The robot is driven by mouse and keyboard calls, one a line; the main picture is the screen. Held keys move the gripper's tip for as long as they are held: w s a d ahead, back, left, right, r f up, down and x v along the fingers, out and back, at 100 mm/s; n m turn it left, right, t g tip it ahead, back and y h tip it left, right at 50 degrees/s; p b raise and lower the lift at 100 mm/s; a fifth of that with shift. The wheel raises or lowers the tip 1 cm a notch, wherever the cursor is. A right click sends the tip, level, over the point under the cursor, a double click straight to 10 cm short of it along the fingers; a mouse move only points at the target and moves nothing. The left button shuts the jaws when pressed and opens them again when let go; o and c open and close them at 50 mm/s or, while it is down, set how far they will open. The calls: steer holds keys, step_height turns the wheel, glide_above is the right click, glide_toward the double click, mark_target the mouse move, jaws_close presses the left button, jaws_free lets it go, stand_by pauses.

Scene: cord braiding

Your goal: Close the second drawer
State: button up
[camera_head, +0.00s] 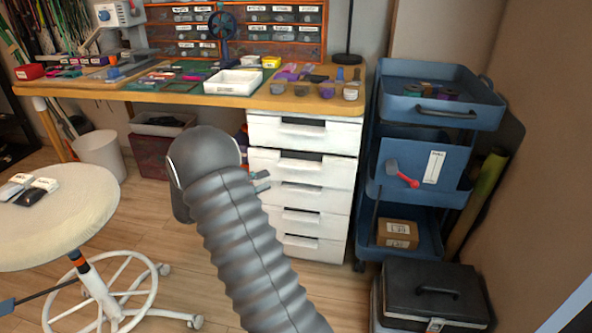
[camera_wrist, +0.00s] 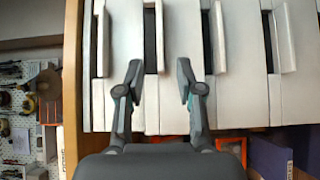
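A white drawer unit (camera_head: 338,137) with several stacked drawers stands under the right end of the wooden table. The second drawer from the top (camera_head: 330,176) has a dark handle slot; how far it stands out, if at all, is hard to tell. My gripper (camera_head: 263,181) is at the left side of the drawer fronts, mostly hidden behind my arm. In the wrist view the drawer fronts (camera_wrist: 235,100) run as upright strips. There my gripper (camera_wrist: 158,80) is open, its two fingers apart in front of the fronts, with nothing between them. Contact cannot be told.
A blue cart (camera_head: 410,170) stands right of the drawers, with a black case (camera_head: 435,290) in front of it. A round stool (camera_head: 60,222) is at the left. Small containers and a white tray (camera_head: 234,83) sit on the table (camera_head: 190,98). Some floor (camera_head: 150,235) is clear.

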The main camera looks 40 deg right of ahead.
mark_target(296, 169)
steer(key=d, duration=0.8)
steer(key=s+d, duration=0.1)
steer(key=d, duration=0.3)
steer(key=shift+d+p, duration=0.1)
steer(key=shift+p, duration=0.2)
jaws_close()
